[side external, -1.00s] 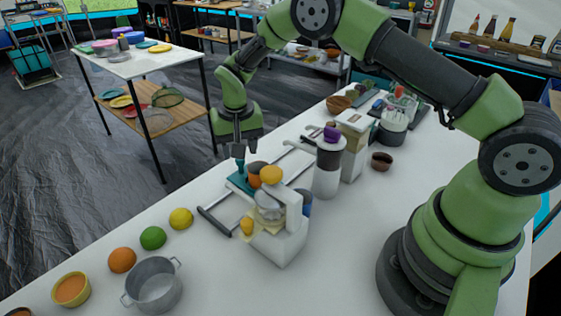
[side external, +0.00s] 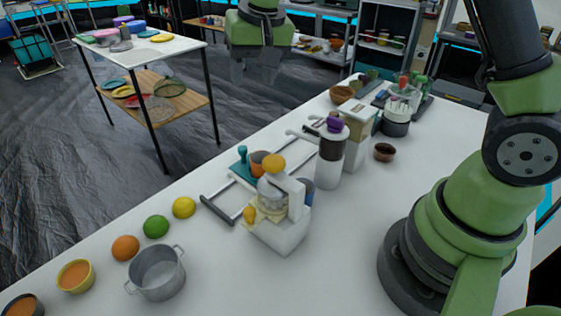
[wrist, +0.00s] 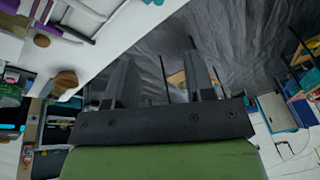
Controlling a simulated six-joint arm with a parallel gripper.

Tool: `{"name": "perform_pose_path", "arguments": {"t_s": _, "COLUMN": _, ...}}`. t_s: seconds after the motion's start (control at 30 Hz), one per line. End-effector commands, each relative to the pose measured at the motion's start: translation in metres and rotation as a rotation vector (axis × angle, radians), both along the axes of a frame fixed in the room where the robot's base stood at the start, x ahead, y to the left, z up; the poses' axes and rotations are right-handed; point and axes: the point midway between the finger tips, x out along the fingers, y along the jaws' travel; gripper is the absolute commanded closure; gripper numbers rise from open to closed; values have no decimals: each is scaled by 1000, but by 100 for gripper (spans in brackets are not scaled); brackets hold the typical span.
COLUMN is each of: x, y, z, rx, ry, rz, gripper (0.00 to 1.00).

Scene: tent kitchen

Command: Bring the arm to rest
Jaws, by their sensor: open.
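My gripper (side external: 254,72) is high in the side external view, above and behind the white counter (side external: 345,225). It is open and empty, with its fingers pointing down and well clear of everything on the counter. My upper arm rises from the base at the right and leaves the top of the side external picture.
A juicer (side external: 280,215), a tray with handles (side external: 218,210), a purple-topped grinder (side external: 331,155), a pot (side external: 156,273) and fruit (side external: 156,227) stand on the counter. A side table (side external: 140,58) holds dishes at the left. The counter's right part near my base is bare.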

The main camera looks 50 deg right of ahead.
Motion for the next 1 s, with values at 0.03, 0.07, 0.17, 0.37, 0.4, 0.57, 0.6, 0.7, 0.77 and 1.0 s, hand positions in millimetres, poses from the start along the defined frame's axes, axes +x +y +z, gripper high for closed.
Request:
{"name": "perform_pose_path", "arguments": {"t_s": 0.03, "x": -14, "y": 0, "z": 21, "rx": 11, "ry": -33, "rz": 7, "gripper": 51}}
{"name": "perform_pose_path", "arguments": {"t_s": 0.07, "x": -23, "y": 0, "z": 31, "rx": 17, "ry": -47, "rz": 12, "gripper": 51}}
{"name": "perform_pose_path", "arguments": {"t_s": 0.17, "x": -55, "y": 0, "z": 60, "rx": 36, "ry": -96, "rz": 31, "gripper": 51}}
{"name": "perform_pose_path", "arguments": {"t_s": 0.37, "x": -125, "y": 3, "z": 95, "rx": 70, "ry": -199, "rz": 70, "gripper": 51}}
{"name": "perform_pose_path", "arguments": {"t_s": 0.4, "x": -139, "y": 3, "z": 99, "rx": 77, "ry": -221, "rz": 78, "gripper": 51}}
{"name": "perform_pose_path", "arguments": {"t_s": 0.57, "x": -190, "y": 7, "z": 102, "rx": 97, "ry": -298, "rz": 110, "gripper": 51}}
{"name": "perform_pose_path", "arguments": {"t_s": 0.6, "x": -200, "y": 7, "z": 100, "rx": 100, "ry": -315, "rz": 118, "gripper": 51}}
{"name": "perform_pose_path", "arguments": {"t_s": 0.7, "x": -219, "y": 9, "z": 96, "rx": 107, "ry": -346, "rz": 131, "gripper": 51}}
{"name": "perform_pose_path", "arguments": {"t_s": 0.77, "x": -226, "y": 10, "z": 93, "rx": 109, "ry": -358, "rz": 136, "gripper": 51}}
{"name": "perform_pose_path", "arguments": {"t_s": 1.0, "x": -233, "y": 11, "z": 90, "rx": 111, "ry": -371, "rz": 143, "gripper": 51}}
